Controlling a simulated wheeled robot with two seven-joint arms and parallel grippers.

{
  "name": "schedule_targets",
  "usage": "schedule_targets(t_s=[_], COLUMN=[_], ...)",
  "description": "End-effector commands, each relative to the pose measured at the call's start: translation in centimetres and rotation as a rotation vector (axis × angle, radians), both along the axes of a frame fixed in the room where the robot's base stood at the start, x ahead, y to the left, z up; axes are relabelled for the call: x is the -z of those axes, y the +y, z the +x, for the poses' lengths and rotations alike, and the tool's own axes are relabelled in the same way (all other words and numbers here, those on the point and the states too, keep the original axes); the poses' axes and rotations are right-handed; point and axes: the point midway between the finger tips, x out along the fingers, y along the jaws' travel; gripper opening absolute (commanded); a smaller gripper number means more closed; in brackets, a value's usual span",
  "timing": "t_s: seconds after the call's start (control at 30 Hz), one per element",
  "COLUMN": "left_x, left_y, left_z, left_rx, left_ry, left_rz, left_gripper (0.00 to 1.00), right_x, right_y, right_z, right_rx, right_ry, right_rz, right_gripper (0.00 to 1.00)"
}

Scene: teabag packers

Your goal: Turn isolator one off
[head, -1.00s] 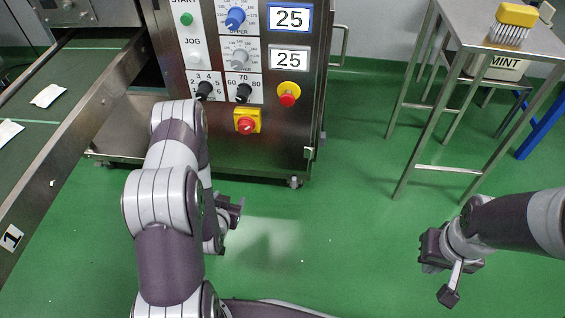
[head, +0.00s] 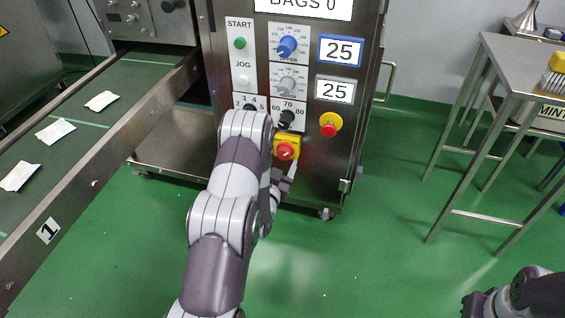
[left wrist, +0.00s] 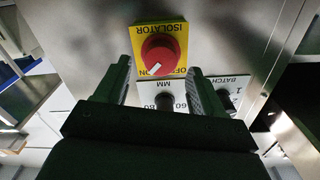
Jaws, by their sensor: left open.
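The isolator is a red round knob (head: 286,151) on a yellow plate, low on the steel machine's front panel. In the left wrist view the isolator knob (left wrist: 160,54) appears upside down, with a white pointer mark toward the picture's lower left. My left gripper (head: 286,178) is just in front of and below the isolator, partly hidden by my arm. In the left wrist view its fingers (left wrist: 158,80) are apart, pointing at the plate, with nothing between them. They look short of the knob. My right gripper (head: 478,303) is at the lower right edge, its fingers unclear.
Another red button on yellow (head: 329,125) sits right of the isolator. Black dials (head: 287,118) are just above it. A steel table (head: 520,70) stands at right. Green floor between is clear.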

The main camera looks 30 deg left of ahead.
Motion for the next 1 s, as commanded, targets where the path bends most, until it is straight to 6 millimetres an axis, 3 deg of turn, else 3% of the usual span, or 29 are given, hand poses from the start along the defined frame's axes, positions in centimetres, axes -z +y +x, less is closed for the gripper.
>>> schedule_targets(t_s=[0.2,0.47,0.67,1.0], left_x=[0.1,-0.1,0.0,-0.1], left_y=[0.5,0.6,0.6,0.6], left_z=[2.2,2.4,2.4,2.3], left_rx=[0.0,0.0,0.0,0.0], left_ry=[0.0,0.001,0.001,-0.007], left_rz=[0.001,0.0,0.0,-0.037], left_gripper=[0.69,0.69,0.12,0.13], right_x=[1.1,1.0,1.0,0.7], right_y=[0.0,0.0,0.0,0.0], right_z=[0.0,0.0,0.0,0.0], right_rx=[0.0,0.0,0.0,0.0], right_ry=[-0.001,-0.001,-0.001,-0.001], right_rz=[0.0,0.0,0.0,0.0], right_gripper=[0.0,0.0,0.0,0.0])
